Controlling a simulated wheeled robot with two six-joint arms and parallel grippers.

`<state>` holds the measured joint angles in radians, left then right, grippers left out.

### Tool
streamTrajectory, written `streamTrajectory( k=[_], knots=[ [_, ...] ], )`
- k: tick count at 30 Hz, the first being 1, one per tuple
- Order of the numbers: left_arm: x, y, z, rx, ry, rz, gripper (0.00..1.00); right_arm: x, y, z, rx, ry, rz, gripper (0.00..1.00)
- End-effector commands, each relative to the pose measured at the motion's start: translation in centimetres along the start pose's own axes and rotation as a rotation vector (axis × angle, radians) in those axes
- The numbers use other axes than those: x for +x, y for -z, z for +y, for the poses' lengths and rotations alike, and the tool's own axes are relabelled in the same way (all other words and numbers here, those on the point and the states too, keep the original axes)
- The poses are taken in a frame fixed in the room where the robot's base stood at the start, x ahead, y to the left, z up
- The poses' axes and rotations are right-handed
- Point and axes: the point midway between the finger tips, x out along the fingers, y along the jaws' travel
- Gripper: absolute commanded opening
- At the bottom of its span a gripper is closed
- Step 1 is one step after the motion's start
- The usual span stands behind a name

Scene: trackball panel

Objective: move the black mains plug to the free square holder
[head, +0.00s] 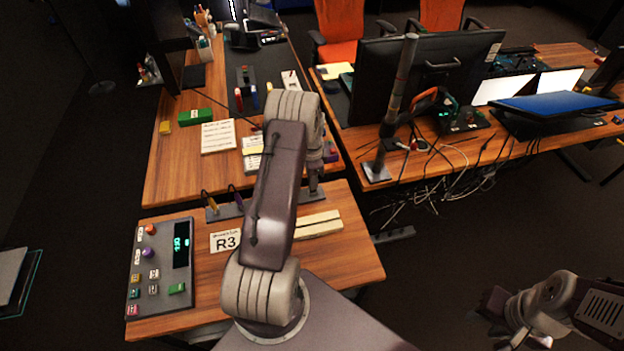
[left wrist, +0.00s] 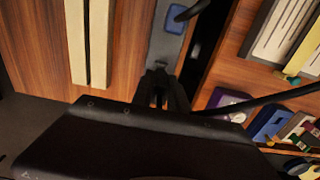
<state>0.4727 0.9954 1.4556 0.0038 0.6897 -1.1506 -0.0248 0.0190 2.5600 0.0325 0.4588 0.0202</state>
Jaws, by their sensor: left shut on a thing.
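A grey holder strip (head: 228,211) lies along the back of the near table. An orange-tipped plug (head: 210,203) and a purple-blue plug (head: 236,196) stand at its left part. My left gripper (head: 314,190) is at the strip's right end. In the left wrist view, my left gripper (left wrist: 160,98) is shut over the grey strip (left wrist: 166,48), beside a blue plug (left wrist: 177,18). A black cable (left wrist: 262,102) runs right from the fingers; the black plug between them is mostly hidden. I cannot make out the free square holder. My right gripper (head: 497,306) is far from the table, its jaws unclear.
A control panel (head: 160,268) with buttons and a green display stands at the table's left. An R3 card (head: 225,240) and pale bars (head: 318,224) lie in front of the strip. Behind, a second table (head: 170,180) holds a green block (head: 195,117) and notes.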

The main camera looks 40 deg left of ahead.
Motion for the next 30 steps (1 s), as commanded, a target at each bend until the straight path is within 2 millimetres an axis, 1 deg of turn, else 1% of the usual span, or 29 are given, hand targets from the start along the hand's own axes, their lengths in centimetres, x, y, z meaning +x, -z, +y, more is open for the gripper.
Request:
streamTrajectory(
  k=[28, 29, 30],
  knots=[
    [2.5, 0.0, 0.0, 0.000, 0.000, 0.000, 0.00, 1.7, -0.2, 0.0, 0.000, 0.000, 0.000, 0.36],
    [2.4, 0.0, 0.0, 0.000, 0.000, 0.000, 0.25, 1.6, -0.2, 0.0, 0.000, 0.000, 0.000, 0.36],
    [2.4, 0.0, 0.0, 0.000, 0.000, 0.000, 0.36, 1.6, -0.2, 0.0, 0.000, 0.000, 0.000, 0.36]
  ],
)
